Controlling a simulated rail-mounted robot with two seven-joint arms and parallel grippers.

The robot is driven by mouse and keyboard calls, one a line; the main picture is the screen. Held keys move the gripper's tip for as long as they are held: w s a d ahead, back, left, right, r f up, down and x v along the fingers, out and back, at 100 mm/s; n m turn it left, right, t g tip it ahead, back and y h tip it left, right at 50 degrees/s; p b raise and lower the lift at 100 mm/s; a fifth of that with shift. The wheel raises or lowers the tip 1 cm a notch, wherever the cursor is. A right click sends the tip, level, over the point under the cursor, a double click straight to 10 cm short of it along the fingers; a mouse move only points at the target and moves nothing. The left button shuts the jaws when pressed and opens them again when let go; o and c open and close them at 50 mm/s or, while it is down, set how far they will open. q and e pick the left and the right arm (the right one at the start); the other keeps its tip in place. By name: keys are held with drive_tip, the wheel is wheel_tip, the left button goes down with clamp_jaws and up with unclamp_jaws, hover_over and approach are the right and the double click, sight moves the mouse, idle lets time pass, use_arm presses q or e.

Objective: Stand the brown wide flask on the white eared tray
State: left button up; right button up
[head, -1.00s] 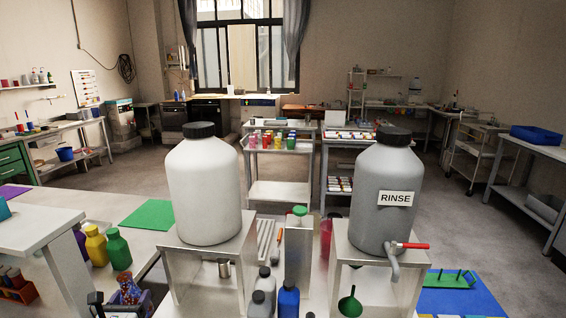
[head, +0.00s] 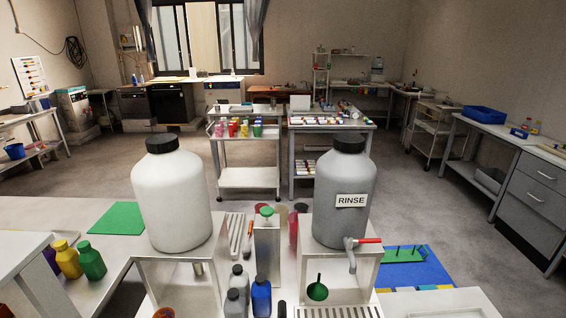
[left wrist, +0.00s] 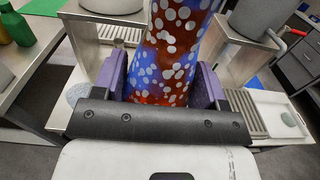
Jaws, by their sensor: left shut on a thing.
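My left gripper (left wrist: 162,82) has purple fingers shut around a tall, wide-mouthed flask (left wrist: 172,50), red-brown and blue with white spots. Its base is hidden by the gripper. In the head view only an orange-brown rim (head: 163,313), likely this flask's, shows at the bottom edge. A white shallow tray (left wrist: 270,101) lies on the bench at the right of the left wrist view, with a small pale round spot on it; I cannot tell whether it has ears. The flask is left of it. My right gripper is not in view.
A white jug (head: 172,205) and a grey RINSE jug (head: 341,190) stand on metal stands. Grey bottles and a blue bottle (head: 261,296) stand between them. Yellow (head: 67,260) and green (head: 91,260) bottles are at left. A green funnel (head: 317,288) hangs under the right stand.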

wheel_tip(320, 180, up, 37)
drive_tip(key=p, duration=3.6)
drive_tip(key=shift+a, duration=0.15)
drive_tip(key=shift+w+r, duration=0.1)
